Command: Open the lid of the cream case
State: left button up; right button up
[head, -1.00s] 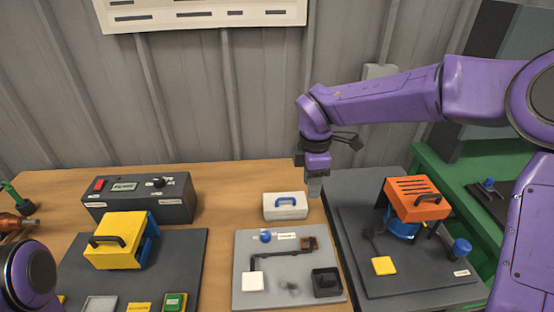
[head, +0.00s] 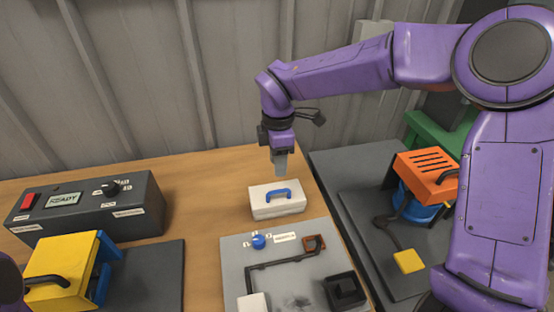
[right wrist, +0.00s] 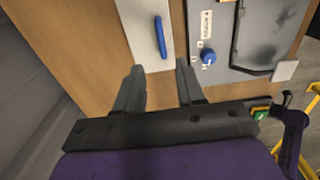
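The cream case (head: 277,204) stands on the wooden table with its lid shut, and a blue handle (head: 278,194) lies on top of the lid. The case also shows in the right wrist view (right wrist: 146,40), with its blue handle (right wrist: 161,37) upright in the picture. My right gripper (head: 280,170) points down just above and behind the case, apart from it. In the right wrist view my right gripper (right wrist: 160,72) has its two fingers spread with nothing between them. My left gripper is not in view.
A grey board (head: 285,258) with a blue knob (head: 259,241) lies in front of the case. A dark control box (head: 85,207) and a yellow-lidded unit (head: 60,268) stand at left. An orange-lidded unit (head: 427,174) stands at right. Bare table surrounds the case's left side.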

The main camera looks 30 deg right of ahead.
jog(key=b, duration=0.7)
send_over(278, 186)
jog(key=s+a, duration=0.2)
jog(key=s, duration=0.2)
notch_tip(278, 186, down, 9)
jog(key=shift+f, duration=0.2)
jog(key=shift+s+r, duration=0.1)
jog(key=shift+r, duration=0.15)
grip_shut()
